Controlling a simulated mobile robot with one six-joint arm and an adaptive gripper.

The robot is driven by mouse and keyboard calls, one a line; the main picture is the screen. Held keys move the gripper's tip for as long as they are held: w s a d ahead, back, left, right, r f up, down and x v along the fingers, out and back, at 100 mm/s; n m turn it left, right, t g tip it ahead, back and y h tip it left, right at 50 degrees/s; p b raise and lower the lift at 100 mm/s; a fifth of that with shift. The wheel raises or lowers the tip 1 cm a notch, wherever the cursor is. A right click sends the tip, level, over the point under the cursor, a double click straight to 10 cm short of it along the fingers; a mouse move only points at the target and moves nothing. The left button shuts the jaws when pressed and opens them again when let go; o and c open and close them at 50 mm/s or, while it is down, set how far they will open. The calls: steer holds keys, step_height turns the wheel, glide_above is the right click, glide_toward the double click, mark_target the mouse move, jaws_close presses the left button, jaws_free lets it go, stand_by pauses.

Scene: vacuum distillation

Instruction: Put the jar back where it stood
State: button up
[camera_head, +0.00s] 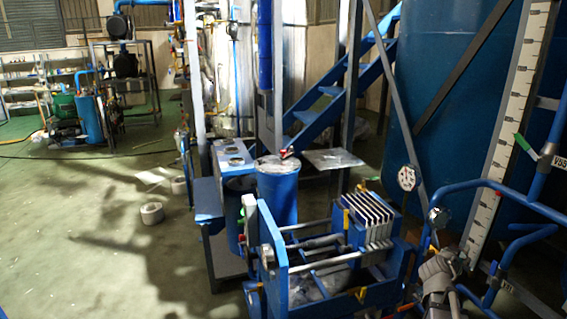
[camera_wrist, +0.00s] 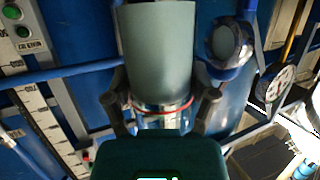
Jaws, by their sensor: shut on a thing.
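In the wrist view, a jar (camera_wrist: 160,50) with a smooth pale grey-green body fills the upper middle. Its part nearer my gripper looks clear and shiny, with a thin red ring around it. My gripper (camera_wrist: 163,104) has one dark finger on each side of this part and is shut on the jar. The near end of the jar is hidden behind the dark gripper body. I cannot pick out the jar or my gripper with certainty in the head view, and I cannot tell the place where the jar stood.
A blue filter-press frame with pale plates (camera_head: 370,222) stands at front centre. A blue cylinder (camera_head: 278,190) and a small grey table top (camera_head: 333,160) are behind it. Blue pipes (camera_head: 505,190) and a big blue tank (camera_head: 445,90) crowd the right. Green floor (camera_head: 90,230) is mostly open at left.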

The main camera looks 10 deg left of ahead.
step_height(320, 180, up, 15)
steer(key=p, duration=1.3)
steer(key=shift+p, duration=0.4)
steer(key=shift+a, duration=0.1)
